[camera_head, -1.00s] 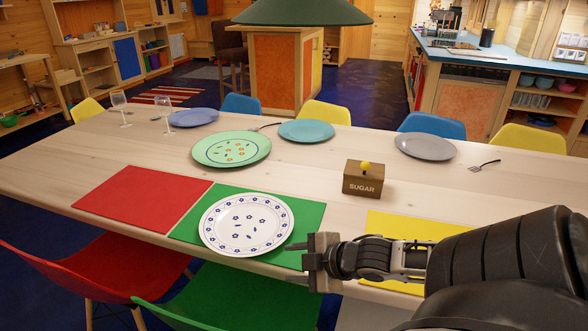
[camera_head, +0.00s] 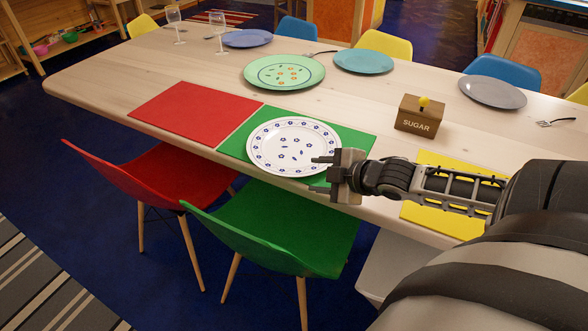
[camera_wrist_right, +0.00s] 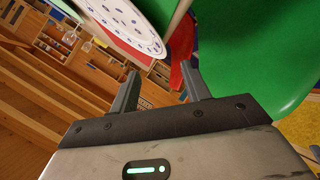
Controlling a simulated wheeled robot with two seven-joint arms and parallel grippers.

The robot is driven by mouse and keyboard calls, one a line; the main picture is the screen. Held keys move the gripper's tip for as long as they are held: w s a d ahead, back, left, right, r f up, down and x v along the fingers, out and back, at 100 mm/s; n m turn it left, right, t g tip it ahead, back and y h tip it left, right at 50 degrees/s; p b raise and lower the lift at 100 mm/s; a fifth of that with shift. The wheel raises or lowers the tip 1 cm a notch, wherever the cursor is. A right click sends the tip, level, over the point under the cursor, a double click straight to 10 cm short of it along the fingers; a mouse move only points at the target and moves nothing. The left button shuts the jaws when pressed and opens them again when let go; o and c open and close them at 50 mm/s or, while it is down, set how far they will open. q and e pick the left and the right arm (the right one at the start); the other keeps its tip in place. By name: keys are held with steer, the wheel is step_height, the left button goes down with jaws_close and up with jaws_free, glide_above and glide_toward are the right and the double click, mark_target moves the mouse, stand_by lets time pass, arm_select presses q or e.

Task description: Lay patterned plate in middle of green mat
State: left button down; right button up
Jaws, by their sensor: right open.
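The white plate with a blue flower pattern (camera_head: 294,146) lies flat on the green mat (camera_head: 352,142), about at its middle. Green shows to its left, behind it and to its right; its front rim comes close to the mat's front edge. My right gripper (camera_head: 320,174) is open and empty at the plate's front right rim; whether a finger touches the rim I cannot tell. In the right wrist view, the plate (camera_wrist_right: 122,22) is beyond the open fingers (camera_wrist_right: 160,70), towards the upper left. My left gripper is not in view.
A red mat (camera_head: 196,112) lies left of the green mat, a yellow mat (camera_head: 440,222) to the right under my arm. The sugar box (camera_head: 418,116) and a green plate (camera_head: 284,72) stand behind. Green (camera_head: 290,225) and red (camera_head: 165,175) chairs stand at the front edge.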

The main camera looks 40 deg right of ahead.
mark_target(288, 173)
steer(key=b+x, duration=0.2)
steer(key=x, duration=0.8)
steer(key=shift+w, duration=0.1)
steer(key=shift+f, duration=0.1)
jaws_close()
